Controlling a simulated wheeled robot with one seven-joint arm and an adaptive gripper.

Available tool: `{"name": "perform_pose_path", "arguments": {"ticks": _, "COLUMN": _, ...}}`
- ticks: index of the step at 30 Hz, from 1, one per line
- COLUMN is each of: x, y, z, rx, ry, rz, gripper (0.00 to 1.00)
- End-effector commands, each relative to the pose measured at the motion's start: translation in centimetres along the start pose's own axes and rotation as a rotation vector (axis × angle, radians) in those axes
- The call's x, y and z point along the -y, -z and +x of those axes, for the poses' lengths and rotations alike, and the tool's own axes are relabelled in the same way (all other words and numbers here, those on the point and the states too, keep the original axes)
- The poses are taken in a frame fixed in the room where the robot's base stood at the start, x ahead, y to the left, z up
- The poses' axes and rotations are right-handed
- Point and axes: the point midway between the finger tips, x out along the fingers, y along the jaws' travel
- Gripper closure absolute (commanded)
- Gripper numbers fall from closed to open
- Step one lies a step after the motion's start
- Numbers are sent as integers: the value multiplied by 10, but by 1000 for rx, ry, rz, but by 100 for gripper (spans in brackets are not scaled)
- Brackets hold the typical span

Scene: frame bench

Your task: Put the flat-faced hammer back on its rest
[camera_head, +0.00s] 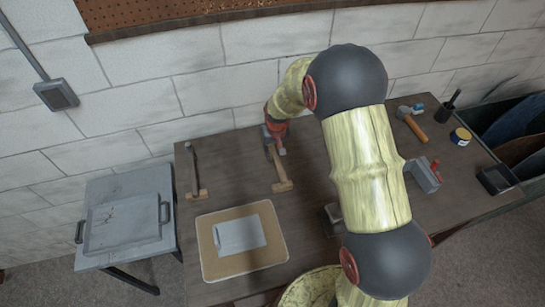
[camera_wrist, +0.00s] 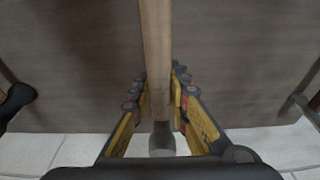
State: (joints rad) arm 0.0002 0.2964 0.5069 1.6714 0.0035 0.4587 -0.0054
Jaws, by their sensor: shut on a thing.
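My gripper (camera_wrist: 158,105) is shut on a hammer with a pale wooden handle (camera_wrist: 156,45). Its fingers lie on both sides of the handle near the head end, and the grey head (camera_wrist: 161,136) shows beyond them, towards the wall. In the head view my gripper (camera_head: 275,138) is at the back middle of the bench, partly hidden by my arm. The handle (camera_head: 273,160) points towards the front, its end at a small wooden block (camera_head: 282,186), perhaps the rest. I cannot tell whether they touch. The head's face shape is unclear.
A dark-handled tool with a wooden crosspiece (camera_head: 197,194) lies at left. A bordered board (camera_head: 275,258) with a pale sheet is in front. Another hammer (camera_head: 412,122), a yellow-blue tin (camera_head: 461,137) and a grey vise-like tool (camera_head: 426,175) are at right. The brick wall is close behind.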

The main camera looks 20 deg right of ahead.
Motion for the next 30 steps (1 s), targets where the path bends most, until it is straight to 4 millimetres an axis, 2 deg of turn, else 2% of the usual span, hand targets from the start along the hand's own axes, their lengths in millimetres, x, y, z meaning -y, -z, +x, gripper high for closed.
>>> {"name": "perform_pose_path", "arguments": {"ticks": 4, "x": 0, "y": 5, "z": 9, "rx": 0, "ry": 0, "rz": 0, "gripper": 100}}
{"name": "perform_pose_path", "arguments": {"ticks": 10, "x": 0, "y": -1, "z": 35, "rx": 0, "ry": 0, "rz": 0, "gripper": 100}}
{"name": "perform_pose_path", "arguments": {"ticks": 22, "x": 0, "y": -2, "z": 41, "rx": -2, "ry": 0, "rz": 0, "gripper": 100}}
{"name": "perform_pose_path", "arguments": {"ticks": 23, "x": 0, "y": -2, "z": 40, "rx": -1, "ry": 0, "rz": 0, "gripper": 81}}
{"name": "perform_pose_path", "arguments": {"ticks": 30, "x": 0, "y": -2, "z": 40, "rx": -1, "ry": 0, "rz": 0, "gripper": 68}}
